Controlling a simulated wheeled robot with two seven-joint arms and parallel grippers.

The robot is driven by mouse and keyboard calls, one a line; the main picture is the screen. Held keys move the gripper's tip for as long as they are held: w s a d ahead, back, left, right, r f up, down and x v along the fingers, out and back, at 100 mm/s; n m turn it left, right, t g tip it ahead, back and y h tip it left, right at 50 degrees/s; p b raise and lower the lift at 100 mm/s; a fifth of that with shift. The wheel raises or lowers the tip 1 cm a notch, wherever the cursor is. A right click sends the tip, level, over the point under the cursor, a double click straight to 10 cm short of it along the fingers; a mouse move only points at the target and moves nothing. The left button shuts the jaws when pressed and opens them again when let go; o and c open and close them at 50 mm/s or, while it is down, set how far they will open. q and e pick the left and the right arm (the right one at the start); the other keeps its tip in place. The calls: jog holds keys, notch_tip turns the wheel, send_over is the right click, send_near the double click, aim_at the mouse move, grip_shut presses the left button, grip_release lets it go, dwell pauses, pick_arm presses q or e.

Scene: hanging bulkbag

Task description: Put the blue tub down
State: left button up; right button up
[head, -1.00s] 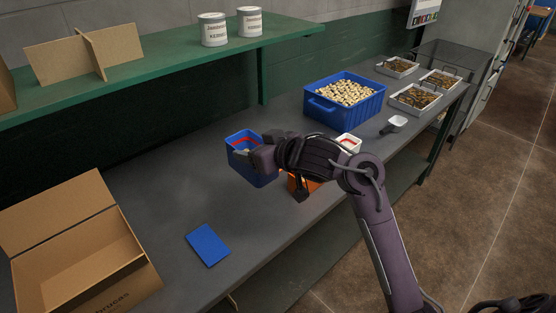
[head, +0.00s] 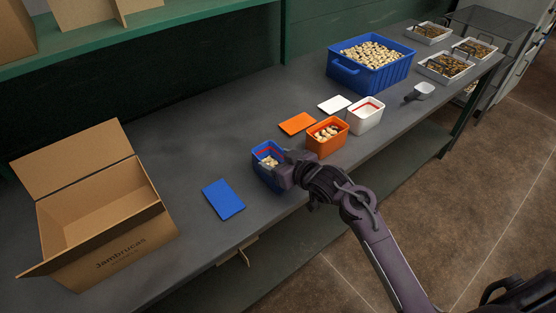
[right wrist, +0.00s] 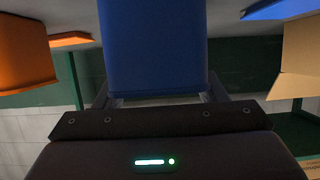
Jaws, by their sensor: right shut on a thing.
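The blue tub (head: 262,177) is upright, with pale pieces and a red line inside. My right gripper (head: 283,172) is shut on its near right side. In the right wrist view the tub (right wrist: 155,45) fills the upper middle between the fingers (right wrist: 160,100). The tub is over the grey bench, between the blue lid (head: 223,199) and the orange tub (head: 327,138). Its underside is hidden, so I cannot tell whether it touches the bench. My left gripper is not in view.
An open cardboard box (head: 112,255) stands at the left. A white tub (head: 366,117), orange lid (head: 297,123), white lid (head: 334,104), scoop (head: 423,91) and big blue crate (head: 345,78) are to the right. Bare bench (head: 180,130) lies behind the blue lid.

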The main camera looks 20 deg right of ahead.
jog(key=shift+f, duration=0.15)
jog(key=o, duration=1.5)
jog(key=shift+s, duration=0.1)
jog(key=v, duration=1.2)
jog(key=shift+b, duration=0.35)
